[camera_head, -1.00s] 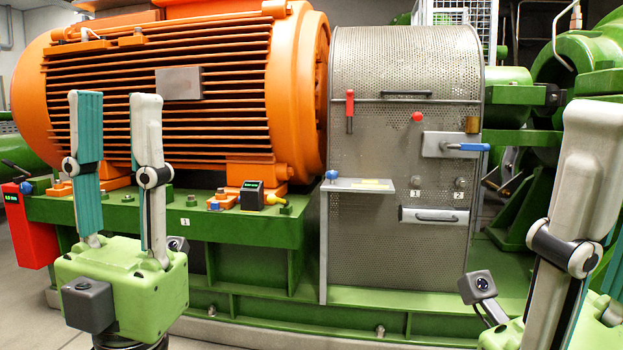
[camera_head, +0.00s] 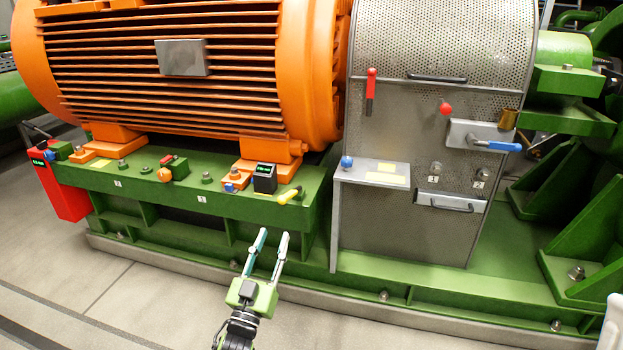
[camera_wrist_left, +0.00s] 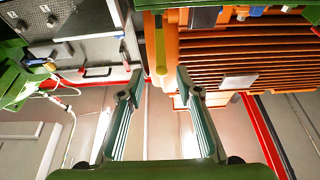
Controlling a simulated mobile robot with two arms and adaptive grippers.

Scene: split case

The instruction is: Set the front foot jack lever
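A lever with a yellow grip (camera_head: 289,195) sticks out at the right front corner of the green motor base, beside a black box with a green display (camera_head: 264,178). My left gripper (camera_head: 273,236) is open and empty, below and in front of the lever, its fingers pointing up towards it. In the left wrist view, a yellow lever (camera_wrist_left: 160,48) hangs ahead, between the lines of the open fingers (camera_wrist_left: 158,82) and apart from them. Only a pale piece of my right gripper (camera_head: 611,322) shows at the lower right edge, so its state is hidden.
The orange motor (camera_head: 180,75) stands on the green base (camera_head: 150,193). A grey perforated guard (camera_head: 400,130) with a shelf (camera_head: 365,177) and a blue-handled lever (camera_head: 497,146) stands right of the yellow lever. The floor (camera_head: 150,290) in front is clear.

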